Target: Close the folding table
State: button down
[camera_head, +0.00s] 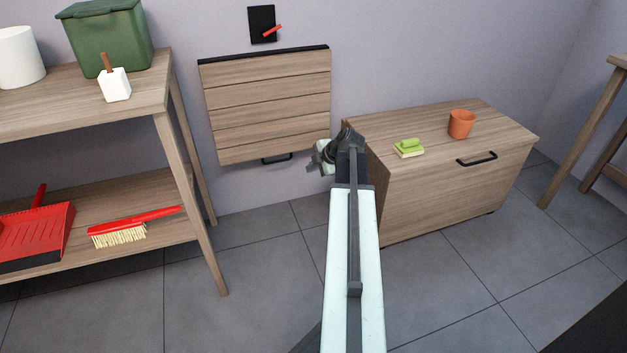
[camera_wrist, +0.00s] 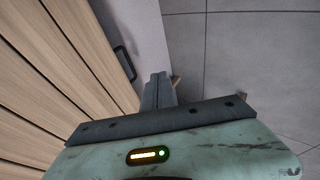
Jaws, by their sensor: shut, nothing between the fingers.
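The folding table (camera_head: 268,104) is a slatted wooden panel on the back wall, hanging down nearly flat below a dark hinge strip. Its dark handle (camera_head: 277,159) is at the lower edge. In the wrist view the slats (camera_wrist: 45,65) fill the left side, with the handle (camera_wrist: 125,63) at the panel's edge. My gripper (camera_head: 322,157) is in front of the panel's lower right corner, apart from the handle. In the wrist view my gripper's fingers (camera_wrist: 158,84) are together and empty, to the right of the handle and pointing toward the wall and floor.
A black wall plate with a red lever (camera_head: 272,31) is above the table. A wooden shelf (camera_head: 158,98) with a green bin (camera_head: 107,38) stands at left. A low cabinet (camera_head: 430,200) with a sponge (camera_head: 408,148) and an orange cup (camera_head: 461,124) stands at right. Tiled floor (camera_head: 235,285) between them is clear.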

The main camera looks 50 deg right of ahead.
jog(key=w+d+f+b, duration=0.3)
jog(key=w+d+f, duration=0.1)
jog(key=w, duration=0.5)
jog(key=w+d+f+b, duration=0.3)
jog(key=w+d, duration=0.2)
jog(key=w, duration=0.3)
jog(key=shift+w+f, duration=0.35)
jog(key=shift+w+d, duration=0.1)
jog(key=shift+w, duration=0.25)
jog(key=s+a, duration=0.3)
jog(key=s, duration=1)
jog(key=shift+s+a, duration=0.25)
jog(key=shift+a, duration=0.05)
